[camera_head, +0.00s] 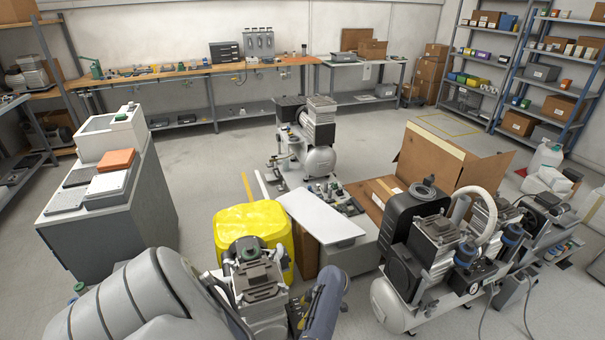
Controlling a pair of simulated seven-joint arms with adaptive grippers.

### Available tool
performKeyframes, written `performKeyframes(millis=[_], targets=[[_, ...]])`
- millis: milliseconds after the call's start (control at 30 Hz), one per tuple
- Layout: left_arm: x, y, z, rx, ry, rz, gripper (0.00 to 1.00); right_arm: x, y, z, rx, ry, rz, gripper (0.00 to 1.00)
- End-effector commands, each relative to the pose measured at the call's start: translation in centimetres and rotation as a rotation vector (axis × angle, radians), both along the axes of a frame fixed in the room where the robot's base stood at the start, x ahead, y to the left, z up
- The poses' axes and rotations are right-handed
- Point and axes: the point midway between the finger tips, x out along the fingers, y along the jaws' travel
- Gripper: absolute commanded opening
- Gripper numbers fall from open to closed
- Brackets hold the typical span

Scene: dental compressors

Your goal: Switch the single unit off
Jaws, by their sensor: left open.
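A single-headed compressor (318,160) stands on the floor in the middle, with a pale tank, a ribbed metal head and a black box. Its switch is too small to make out. Another ribbed metal head with a dark top (262,285) shows at the lower middle, partly cut off by the frame edge. My left arm comes in from the lower left. My left gripper (225,280) is open beside this nearer head, well short of the middle compressor. Its fingertips are hard to make out, and I cannot tell whether it touches anything. My right gripper is not in view.
A larger compressor with more than one head (435,260) stands at the right. A yellow covered bin (240,226), a white panel (318,215) and an open cardboard box (440,160) crowd the middle. A grey cabinet (110,215) stands left. The floor behind is clear.

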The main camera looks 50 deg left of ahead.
Motion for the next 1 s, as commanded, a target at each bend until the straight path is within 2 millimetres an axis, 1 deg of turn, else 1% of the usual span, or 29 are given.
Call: performKeyframes(millis=[100,300,733,1000], targets=[[-0.4,0.4,-1.3,0.0,0.002,-0.001,0.6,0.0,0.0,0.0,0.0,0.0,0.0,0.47],[-0.8,0.7,-2.4,0.0,0.001,0.0,0.6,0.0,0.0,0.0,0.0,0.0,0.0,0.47],[-0.8,0.8,-2.8,0.0,0.0,0.001,0.6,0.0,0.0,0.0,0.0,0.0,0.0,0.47],[-0.8,0.8,-2.8,0.0,0.0,0.001,0.29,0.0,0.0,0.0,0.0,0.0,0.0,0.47]])
